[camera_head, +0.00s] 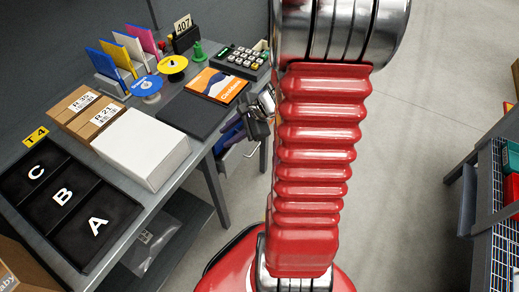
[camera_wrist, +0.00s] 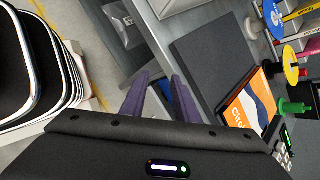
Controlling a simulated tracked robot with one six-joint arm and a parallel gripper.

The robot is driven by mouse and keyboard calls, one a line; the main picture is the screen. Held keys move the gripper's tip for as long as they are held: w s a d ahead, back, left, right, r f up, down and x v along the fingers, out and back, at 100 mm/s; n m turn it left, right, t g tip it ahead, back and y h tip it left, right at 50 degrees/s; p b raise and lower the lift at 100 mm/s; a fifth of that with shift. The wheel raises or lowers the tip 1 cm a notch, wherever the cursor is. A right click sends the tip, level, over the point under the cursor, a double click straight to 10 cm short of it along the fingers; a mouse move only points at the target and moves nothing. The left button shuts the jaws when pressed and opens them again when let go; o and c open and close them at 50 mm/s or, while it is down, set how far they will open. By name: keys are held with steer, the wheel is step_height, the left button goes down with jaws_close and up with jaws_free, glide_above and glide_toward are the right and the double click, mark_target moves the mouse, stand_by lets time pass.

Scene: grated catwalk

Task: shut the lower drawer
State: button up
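In the head view, a pale drawer (camera_head: 239,158) stands pulled out under the right end of the grey desk. My arm and gripper hide part of it, and I cannot tell from here whether it is the lower one. My gripper (camera_head: 232,131), with purple fingers, is at the desk's front edge, above and beside the drawer. Contact with the drawer cannot be made out.
The desk carries a white box (camera_head: 142,147), a black lettered tray (camera_head: 65,205), an orange booklet (camera_head: 217,85) and a calculator (camera_head: 243,60). Stacked black chairs (camera_wrist: 35,70) show at the wrist view's left. A rack (camera_head: 497,190) stands right; the floor between is clear.

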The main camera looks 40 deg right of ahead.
steer(key=s+a+r+n+g+h, duration=0.1)
steer(key=s+a+r+n+g, duration=0.15)
steer(key=a+r+n, duration=0.95)
steer(key=s+a+r+n+t+h, duration=0.1)
steer(key=s+a+r+n+h, duration=0.2)
steer(key=s+a+r+n, duration=0.3)
steer(key=shift+s+r+n+t+h, duration=0.4)
steer(key=shift+s+r+n, duration=0.3)
steer(key=shift+s+n, duration=1.05)
steer(key=shift+w+n, duration=0.25)
